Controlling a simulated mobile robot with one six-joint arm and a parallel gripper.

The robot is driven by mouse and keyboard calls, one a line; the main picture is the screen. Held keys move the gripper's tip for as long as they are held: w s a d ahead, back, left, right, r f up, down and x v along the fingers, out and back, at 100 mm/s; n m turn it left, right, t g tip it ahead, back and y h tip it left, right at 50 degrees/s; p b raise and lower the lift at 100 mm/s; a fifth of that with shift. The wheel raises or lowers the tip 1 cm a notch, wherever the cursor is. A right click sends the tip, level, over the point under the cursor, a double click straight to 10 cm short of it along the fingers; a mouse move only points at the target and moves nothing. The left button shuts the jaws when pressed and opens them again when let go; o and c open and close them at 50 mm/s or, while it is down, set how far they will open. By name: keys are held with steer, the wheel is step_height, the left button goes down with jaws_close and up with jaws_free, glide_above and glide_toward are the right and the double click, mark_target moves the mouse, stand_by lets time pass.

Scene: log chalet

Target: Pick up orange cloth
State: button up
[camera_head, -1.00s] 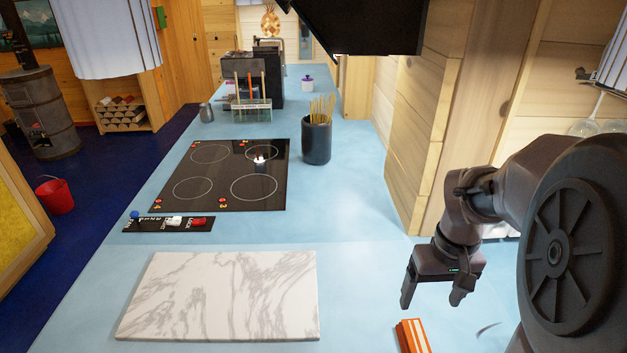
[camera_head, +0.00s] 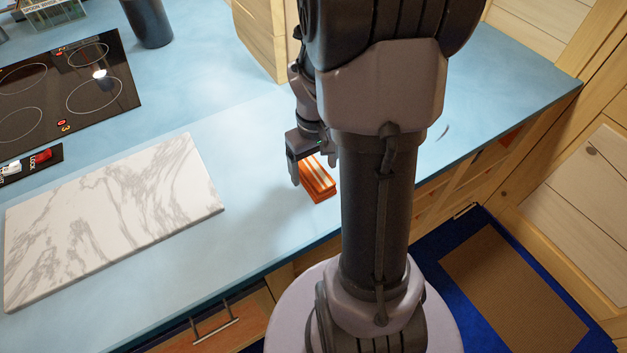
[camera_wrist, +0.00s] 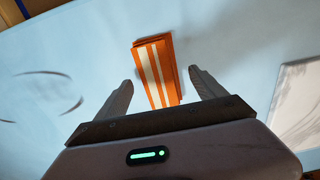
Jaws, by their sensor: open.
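The orange cloth (camera_head: 317,182) is folded into a flat oblong with pale stripes and lies on the blue counter, to the right of the marble board. It also shows in the wrist view (camera_wrist: 156,72), where its near end lies between my two fingers as seen from the wrist. My gripper (camera_head: 312,172) is open and empty, above the cloth; in the wrist view its fingers (camera_wrist: 160,87) stand to either side of it. My arm hides part of the counter just right of the cloth in the head view.
A white marble board (camera_head: 115,215) lies left of the cloth. Beyond it are a black cooktop (camera_head: 75,95) and a dark utensil pot (camera_head: 150,22). The blue counter (camera_head: 240,140) is clear around the cloth. A wooden wall block (camera_head: 262,35) stands behind my gripper.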

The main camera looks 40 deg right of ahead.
step_height(320, 180, down, 3)
steer(key=shift+r, duration=0.25)
steer(key=shift+c, duration=0.9)
steer(key=c, duration=1.2)
steer(key=shift+r+p, duration=1)
steer(key=shift+r, duration=0.9)
steer(key=s+d+p, duration=0.1)
steer(key=s+d, duration=0.2)
steer(key=d, duration=0.1)
steer(key=s+d+r+p, duration=0.1)
steer(key=s+d, duration=0.3)
steer(key=s+d+p, duration=0.1)
steer(key=s+d, duration=0.2)
steer(key=shift+s+d+r+p, duration=0.15)
steer(key=shift+s+d+p, duration=0.15)
steer(key=shift+s+d, duration=0.1)
